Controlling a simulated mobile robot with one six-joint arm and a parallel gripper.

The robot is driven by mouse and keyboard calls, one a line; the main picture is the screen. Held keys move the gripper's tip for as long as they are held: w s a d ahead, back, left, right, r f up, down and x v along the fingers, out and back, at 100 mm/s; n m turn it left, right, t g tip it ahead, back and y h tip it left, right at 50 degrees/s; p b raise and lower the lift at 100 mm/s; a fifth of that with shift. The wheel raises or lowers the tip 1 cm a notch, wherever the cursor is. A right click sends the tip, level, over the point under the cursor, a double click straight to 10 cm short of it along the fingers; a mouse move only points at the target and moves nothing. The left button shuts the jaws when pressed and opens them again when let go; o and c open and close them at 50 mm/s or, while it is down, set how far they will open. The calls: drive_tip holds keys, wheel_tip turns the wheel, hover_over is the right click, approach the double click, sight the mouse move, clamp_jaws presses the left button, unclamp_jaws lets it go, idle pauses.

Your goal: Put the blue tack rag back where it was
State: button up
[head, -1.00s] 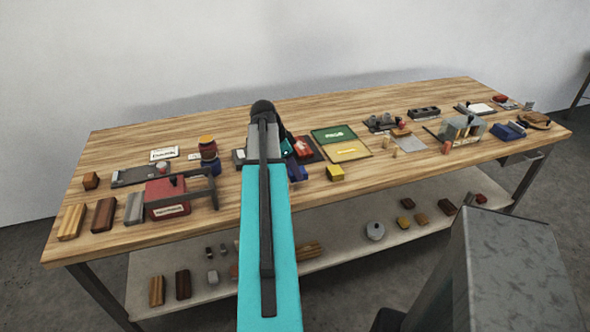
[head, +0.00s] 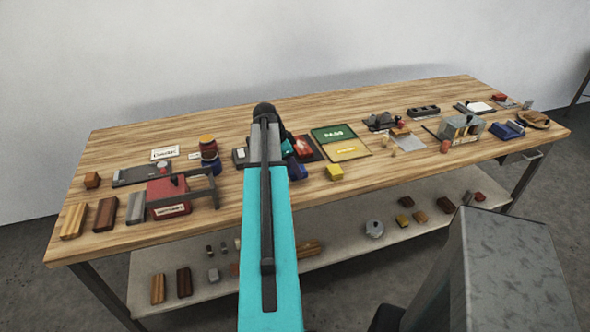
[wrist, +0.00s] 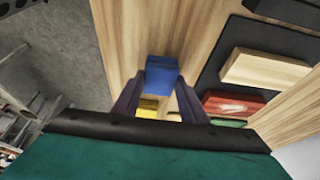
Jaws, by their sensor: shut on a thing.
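The blue tack rag (wrist: 162,77) is a small blue block between the two dark fingers of my gripper (wrist: 161,90) in the wrist view. The fingers are shut on it, over the wooden table close to its front edge. I cannot tell whether the rag touches the table top.
A yellow block (head: 334,173) stands close by on the right. Behind is a dark tray (wrist: 234,72) with a pale wooden block and a red piece (wrist: 235,104). Green (head: 333,133) and yellow (head: 347,150) panels lie further right. A red box (head: 167,196) stands left.

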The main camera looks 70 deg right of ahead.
drive_tip(key=shift+f, duration=0.9)
drive_tip(key=shift+f, duration=0.15)
drive_tip(key=o, duration=0.9)
drive_tip(key=shift+o, duration=0.2)
drive_tip(key=shift+r, duration=0.3)
drive_tip(key=b+v, duration=0.2)
drive_tip(key=v, duration=0.9)
drive_tip(key=shift+a+r, duration=0.2)
drive_tip(key=shift+r, duration=0.2)
